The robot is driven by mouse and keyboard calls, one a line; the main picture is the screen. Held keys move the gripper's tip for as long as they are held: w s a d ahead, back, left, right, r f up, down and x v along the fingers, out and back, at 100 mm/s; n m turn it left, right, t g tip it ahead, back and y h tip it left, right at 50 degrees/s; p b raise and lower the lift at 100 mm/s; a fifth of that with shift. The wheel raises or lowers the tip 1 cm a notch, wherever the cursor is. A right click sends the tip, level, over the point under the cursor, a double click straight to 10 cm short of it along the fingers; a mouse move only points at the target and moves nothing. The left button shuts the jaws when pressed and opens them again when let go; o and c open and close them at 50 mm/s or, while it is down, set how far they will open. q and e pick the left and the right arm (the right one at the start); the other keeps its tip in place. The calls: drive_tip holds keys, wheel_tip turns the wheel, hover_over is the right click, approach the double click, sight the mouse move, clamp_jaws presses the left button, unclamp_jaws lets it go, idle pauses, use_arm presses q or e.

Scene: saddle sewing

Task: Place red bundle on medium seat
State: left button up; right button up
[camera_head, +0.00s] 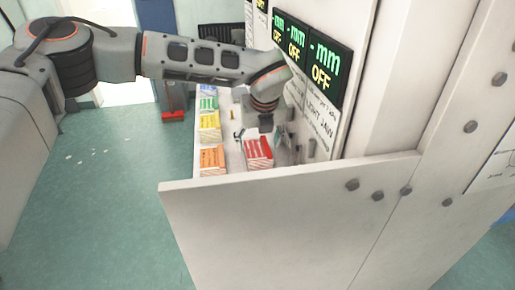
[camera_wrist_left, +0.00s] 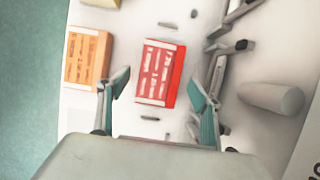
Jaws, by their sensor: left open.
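The red bundle (camera_head: 259,153) lies on a narrow white shelf (camera_wrist_left: 80,124), behind the near white panel. In the left wrist view the red bundle (camera_wrist_left: 158,72) appears ahead of and between the two fingertips. My left gripper (camera_head: 262,137) is open and empty above the shelf, close to the red bundle; its spread fingers show in the left wrist view (camera_wrist_left: 160,90). I see no contact between fingers and bundle. I cannot tell which part is the medium seat. My right gripper is not in view.
An orange bundle (camera_head: 212,160) lies left of the red one, with yellow (camera_head: 209,126), green (camera_head: 208,103) and blue bundles farther back. A wall with displays reading OFF (camera_head: 325,75) stands on the right. A white panel (camera_head: 290,220) blocks the front. A grey cylinder (camera_wrist_left: 271,98) sits right of the gripper.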

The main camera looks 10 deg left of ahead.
use_arm(q)
drive_tip(key=v, duration=0.8)
drive_tip(key=shift+f, duration=0.1)
